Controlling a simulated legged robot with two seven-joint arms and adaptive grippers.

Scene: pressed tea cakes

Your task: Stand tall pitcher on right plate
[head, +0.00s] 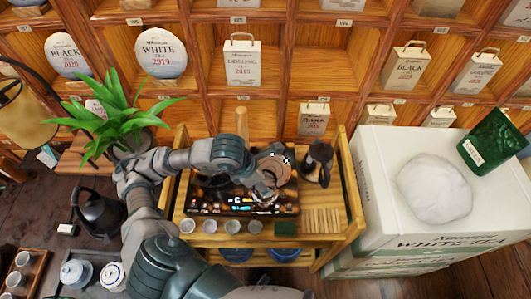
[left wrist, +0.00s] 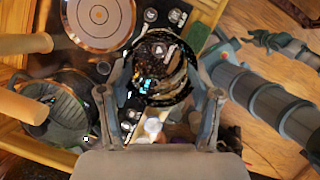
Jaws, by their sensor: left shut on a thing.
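My left gripper (head: 266,190) reaches over the tea cart, and its two fingers (left wrist: 160,105) are closed around a round, dark, glossy vessel (left wrist: 160,65). I take this vessel for the tall pitcher, seen nearly end-on. In the head view it is mostly hidden by the gripper. A round tan plate (head: 281,173) with a ring lies close beyond the gripper, and it also shows at the top left of the left wrist view (left wrist: 98,18). The vessel is beside the plate, not over it. A second plate cannot be made out.
A dark jug (head: 317,160) stands right of the plate. A row of small cups (head: 232,227), a green block (head: 285,228) and wooden strips (head: 322,219) line the cart's front. White boxes (head: 380,215) stand on the right, a plant (head: 112,120) on the left.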

